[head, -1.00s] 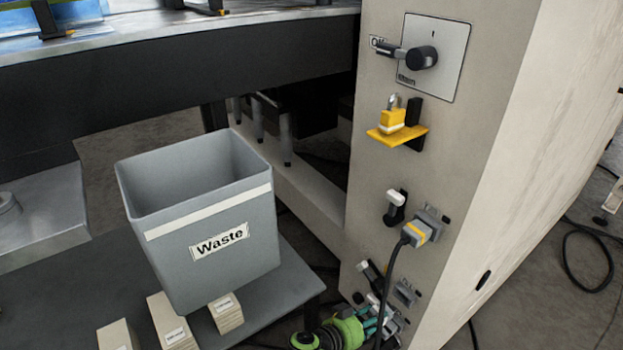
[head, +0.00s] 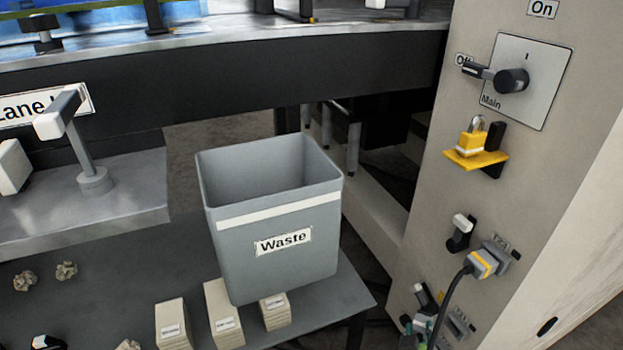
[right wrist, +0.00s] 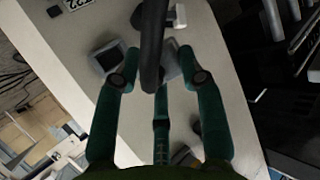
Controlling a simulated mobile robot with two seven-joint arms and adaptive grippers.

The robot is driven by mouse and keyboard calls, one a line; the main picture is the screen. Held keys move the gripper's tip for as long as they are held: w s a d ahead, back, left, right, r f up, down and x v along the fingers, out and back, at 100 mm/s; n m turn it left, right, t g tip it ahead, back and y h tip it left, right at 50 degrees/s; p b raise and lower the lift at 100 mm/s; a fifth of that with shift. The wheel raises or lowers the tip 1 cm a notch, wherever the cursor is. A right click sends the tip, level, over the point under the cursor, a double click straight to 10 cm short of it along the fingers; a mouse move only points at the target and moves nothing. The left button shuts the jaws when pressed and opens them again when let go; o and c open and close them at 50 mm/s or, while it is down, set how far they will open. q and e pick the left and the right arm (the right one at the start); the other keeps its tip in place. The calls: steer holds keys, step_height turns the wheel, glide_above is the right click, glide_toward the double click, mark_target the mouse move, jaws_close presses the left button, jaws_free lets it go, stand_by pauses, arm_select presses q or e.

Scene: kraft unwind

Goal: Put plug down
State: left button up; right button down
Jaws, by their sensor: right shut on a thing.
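My right gripper (head: 419,326) is only partly in the head view, at the bottom edge beside the lower sockets. In the right wrist view its green fingers (right wrist: 160,62) close around a grey plug (right wrist: 172,68). A thick black cable crosses in front of this plug and hides much of it. Whether it touches the socket panel I cannot tell. Another grey plug with a yellow band (head: 485,263) sits in an upper socket of the cabinet, its black cable hanging down. My left gripper is not in view.
The beige cabinet (head: 420,220) carries a main switch (head: 511,80) and a yellow padlock (head: 470,140) on a yellow shelf. A grey waste bin (head: 280,215) stands on the dark table (head: 130,260), behind small labelled blocks (head: 223,312). Crumpled pieces (head: 66,270) lie at left.

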steer(key=s+a+r+n+g+y, duration=0.25)
steer(key=r+n+y, duration=0.25)
steer(key=r, duration=0.5)
steer(key=s+a+r+n+g+y+p, duration=0.1)
steer(key=s+a+r+n+y, duration=0.15)
steer(key=r+n+y, duration=0.55)
steer(key=s+a+r+n+g+y, duration=0.1)
steer(key=s+r+n+y, duration=0.2)
steer(key=r, duration=1)
arm_select(q)
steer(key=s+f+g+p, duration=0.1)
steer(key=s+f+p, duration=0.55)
steer(key=p, duration=1.05)
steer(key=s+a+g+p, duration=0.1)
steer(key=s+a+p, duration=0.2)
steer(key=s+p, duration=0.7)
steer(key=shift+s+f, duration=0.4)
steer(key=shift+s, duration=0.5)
arm_select(e)
step_height(320, 180, up, 21)
steer(key=shift+y, duration=0.3)
steer(key=shift+a, duration=0.1)
